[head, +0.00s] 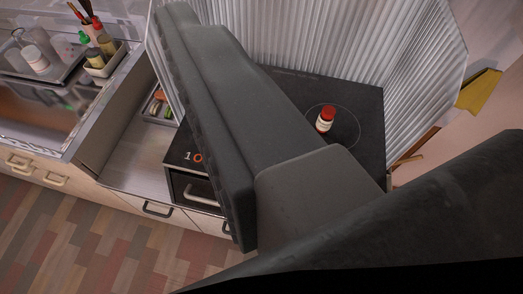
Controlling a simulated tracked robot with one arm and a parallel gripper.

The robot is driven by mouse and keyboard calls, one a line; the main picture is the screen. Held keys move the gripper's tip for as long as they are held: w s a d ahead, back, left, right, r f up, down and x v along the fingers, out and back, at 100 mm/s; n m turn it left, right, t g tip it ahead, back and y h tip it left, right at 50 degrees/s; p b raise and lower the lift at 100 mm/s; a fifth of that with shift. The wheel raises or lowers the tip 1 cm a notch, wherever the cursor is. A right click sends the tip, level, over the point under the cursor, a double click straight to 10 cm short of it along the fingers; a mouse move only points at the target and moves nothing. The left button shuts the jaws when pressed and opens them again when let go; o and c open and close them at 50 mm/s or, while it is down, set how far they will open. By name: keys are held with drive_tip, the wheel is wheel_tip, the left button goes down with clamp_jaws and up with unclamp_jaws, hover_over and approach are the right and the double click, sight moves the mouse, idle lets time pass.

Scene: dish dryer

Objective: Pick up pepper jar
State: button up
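A small jar with a red cap and a white and red label (325,120) stands on a black cooktop (348,165), inside or at the edge of a ring marking. Its label is too small to read, so I cannot tell if it holds pepper. Large dark parts of my arm cross the middle and lower right of the view, to the left of and below the jar. I see no fingertips of my gripper. Nothing visible touches the jar.
Corrugated metal panels (335,40) stand behind and around the cooktop. A drawer with a handle (200,192) is under its front left. At the left are a counter (125,165), a tray with a glass jar (36,60) and a bottle caddy (104,68). The wooden floor (90,240) is clear.

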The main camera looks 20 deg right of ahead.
drive_tip(key=w+d+f+m+h+p, duration=0.35)
drive_tip(key=w+f+m, duration=0.25)
drive_tip(key=w+f, duration=1.25)
drive_tip(key=s+d+f+m+g+h+p, duration=0.1)
drive_tip(key=s+d+f+g+h, duration=0.2)
drive_tip(key=f, duration=0.6)
drive_tip(key=s+d+f+m+g+h+p, duration=0.1)
drive_tip(key=s+d+f+h+p, duration=0.15)
drive_tip(key=d+f, duration=0.45)
drive_tip(key=s+d+f+m+g+h+p, duration=0.1)
drive_tip(key=s+f+h, duration=0.15)
drive_tip(key=f, duration=0.85)
drive_tip(key=x, duration=0.3)
drive_tip(key=b+x, duration=0.1)
drive_tip(key=x, duration=0.2)
drive_tip(key=shift+d, duration=0.4)
drive_tip(key=shift+a+f+b+x, duration=0.1)
drive_tip(key=shift+f+b+x, duration=0.1)
drive_tip(key=shift+x, duration=1.25)
drive_tip(key=shift+a+f+b+x, duration=0.1)
drive_tip(key=shift+a+b+x, duration=0.1)
drive_tip(key=shift+x, duration=1.25)
drive_tip(key=shift+w, duration=0.15)
drive_tip(key=c, duration=1.1)
